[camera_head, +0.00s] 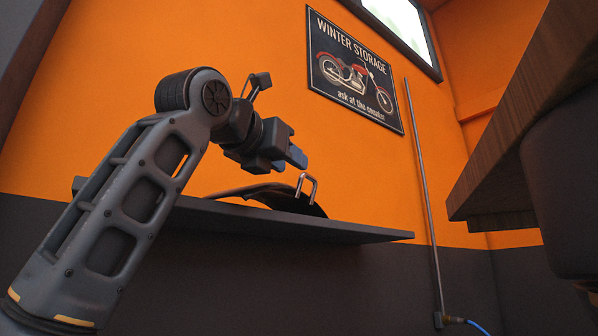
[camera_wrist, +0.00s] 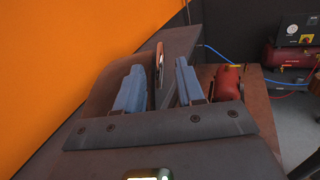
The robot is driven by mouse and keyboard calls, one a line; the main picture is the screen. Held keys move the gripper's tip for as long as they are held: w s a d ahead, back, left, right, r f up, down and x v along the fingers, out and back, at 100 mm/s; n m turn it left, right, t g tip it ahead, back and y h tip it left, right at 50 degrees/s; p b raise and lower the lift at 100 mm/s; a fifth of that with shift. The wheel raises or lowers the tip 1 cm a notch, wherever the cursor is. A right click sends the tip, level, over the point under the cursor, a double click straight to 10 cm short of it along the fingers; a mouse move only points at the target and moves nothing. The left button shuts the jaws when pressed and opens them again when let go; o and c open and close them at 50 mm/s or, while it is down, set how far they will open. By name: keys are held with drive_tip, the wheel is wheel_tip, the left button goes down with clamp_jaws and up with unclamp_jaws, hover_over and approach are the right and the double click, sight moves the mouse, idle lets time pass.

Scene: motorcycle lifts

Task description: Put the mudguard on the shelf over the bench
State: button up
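The mudguard (camera_head: 265,193) is a dark curved piece with a bent metal loop (camera_head: 308,186) standing up at its right end. It lies on the dark wall shelf (camera_head: 350,229) in the head view. My gripper (camera_head: 287,160) is above the mudguard, with a visible gap from it. In the wrist view, the blue fingers of my gripper (camera_wrist: 158,75) are spread apart with nothing gripped. The metal loop (camera_wrist: 159,60) shows between and beyond them. The mudguard (camera_wrist: 107,92) appears as a dark shape below the fingers, partly hidden by them. The shelf's exact edge is hard to separate there.
A brown bench top (camera_wrist: 262,105) with a red object (camera_wrist: 228,82) lies lower right in the wrist view, beyond it a red compressor (camera_wrist: 287,56). The orange wall (camera_head: 230,60) is close behind the shelf. A thin metal pipe (camera_head: 424,190) runs down the wall right of the shelf.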

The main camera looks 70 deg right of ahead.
drive_tip(key=shift+w+a, duration=0.2)
drive_tip(key=shift+a, duration=1.1)
drive_tip(key=shift+w+a, duration=0.2)
drive_tip(key=shift+a, duration=1.05)
